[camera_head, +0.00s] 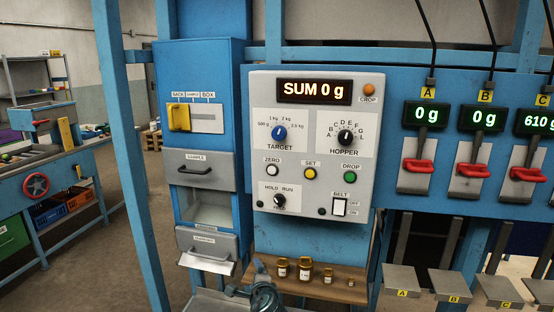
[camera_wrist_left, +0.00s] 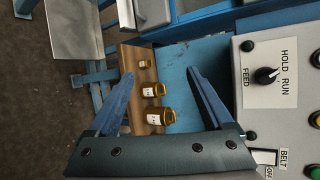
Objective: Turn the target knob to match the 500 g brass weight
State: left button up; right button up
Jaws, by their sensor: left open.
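The blue target knob (camera_head: 279,132) sits on the grey control panel (camera_head: 262,92), with mass marks from 500 g to 2.5 kg around it. I cannot clearly read its pointer. Several brass weights (camera_head: 304,268) with white labels stand in a row on a wooden shelf (camera_head: 325,288) below the panel. My left gripper (camera_head: 263,272) is low, by the shelf's left end, below the knob. In the left wrist view its fingers (camera_wrist_left: 160,76) are apart, with brass weights (camera_wrist_left: 153,90) visible beyond them. My right gripper is not in view.
The hopper knob (camera_head: 346,138) is right of the target knob, with buttons and the hold/run knob (camera_head: 279,200) below. The display reads SUM 0 g. Red-handled levers (camera_head: 418,166) and scale trays are at right. A blue post (camera_head: 125,150) stands left.

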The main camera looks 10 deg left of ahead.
pick_arm(q)
jog(key=w+d+r+m+t+h+p, duration=0.1)
jog(key=w+r+m+t+h+p, duration=0.1)
jog(key=r+m+p, duration=0.7)
jog(key=w+d+r+m+t+h+p, duration=0.1)
jog(key=w+r+m+t+h+p, duration=0.1)
jog(key=r+m+p, duration=0.7)
notch_tip(320, 180, up, 19)
jog(key=t+h+p, duration=0.1)
jog(key=h+p, duration=0.1)
jog(key=p, duration=0.6)
jog(key=shift+w+d+m+t+h, duration=0.15)
jog(key=shift+m+t+h, duration=0.15)
jog(key=shift+t, duration=0.1)
